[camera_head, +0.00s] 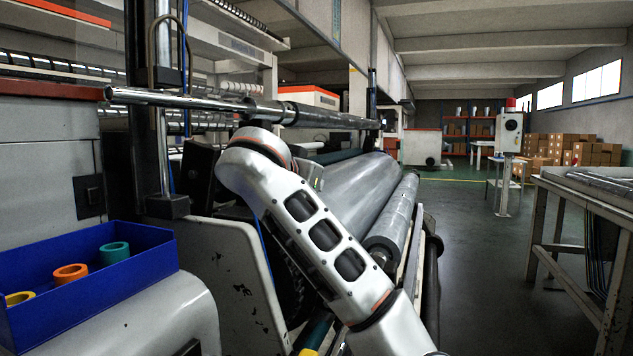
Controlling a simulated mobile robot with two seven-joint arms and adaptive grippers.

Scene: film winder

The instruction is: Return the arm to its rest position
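One of my white arms (325,235) rises from the bottom centre and leans up to the left. Its rounded upper joint (252,160) is in front of the film winder, just below a long metal shaft (185,100). I cannot tell from this view whether the joint touches the shaft. No gripper fingers show. The part of the arm beyond the upper joint is hidden or out of view. My other arm is not clearly seen.
A large film roll (355,188) and a narrower roll (394,220) lie behind the arm. A blue bin (120,278) with coloured cores stands at left. A worktable (575,205) is at right. The floor (490,270) between is clear. A control post (508,140) stands farther back.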

